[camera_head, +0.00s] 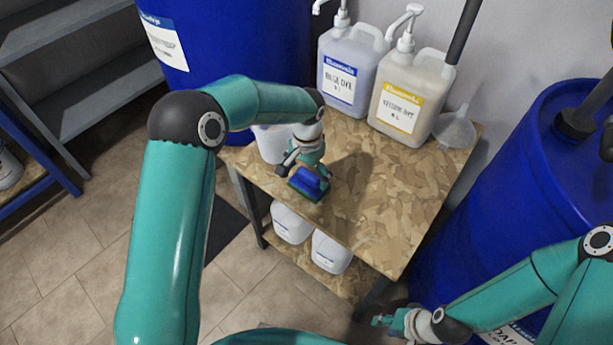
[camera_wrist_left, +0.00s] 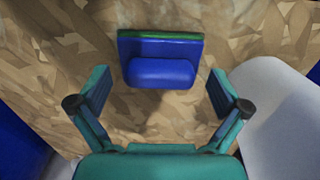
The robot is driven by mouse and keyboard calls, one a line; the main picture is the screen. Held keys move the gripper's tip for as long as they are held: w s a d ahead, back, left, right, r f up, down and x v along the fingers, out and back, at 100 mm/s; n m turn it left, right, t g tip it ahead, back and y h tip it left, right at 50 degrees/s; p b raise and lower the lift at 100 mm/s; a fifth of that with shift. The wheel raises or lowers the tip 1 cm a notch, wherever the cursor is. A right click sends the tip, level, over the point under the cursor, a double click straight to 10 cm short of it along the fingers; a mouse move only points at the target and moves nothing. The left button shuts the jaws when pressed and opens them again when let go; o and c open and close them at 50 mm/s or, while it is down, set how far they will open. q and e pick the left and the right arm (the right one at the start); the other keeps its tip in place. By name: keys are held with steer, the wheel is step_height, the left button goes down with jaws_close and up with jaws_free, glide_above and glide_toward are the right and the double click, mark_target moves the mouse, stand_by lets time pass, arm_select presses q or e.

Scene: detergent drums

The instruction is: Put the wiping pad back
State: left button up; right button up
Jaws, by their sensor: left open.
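The wiping pad (camera_head: 309,184) is blue with a green edge and lies on the wood-chip table top near its front left edge. In the left wrist view the pad (camera_wrist_left: 160,62) shows its raised blue grip. My left gripper (camera_head: 306,168) is above the pad. In its wrist view my left gripper (camera_wrist_left: 160,92) has its fingers spread wide, one on each side of the pad's grip, with gaps on both sides and nothing held. My right gripper (camera_head: 382,320) is low, in front of the table's right leg; its opening is too small to judge.
A white tub (camera_head: 269,146) stands close beside my left gripper. Two pump canisters (camera_head: 347,68) (camera_head: 408,95) and a funnel (camera_head: 456,128) stand at the back. White jugs (camera_head: 331,252) sit on the lower shelf. Blue drums (camera_head: 240,40) (camera_head: 530,170) flank the table. The table's right half is clear.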

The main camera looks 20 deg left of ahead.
mark_target(307, 175)
arm_select(q)
step_height(307, 175, up, 10)
steer(key=shift+p, duration=0.4)
steer(key=shift+r, duration=0.1)
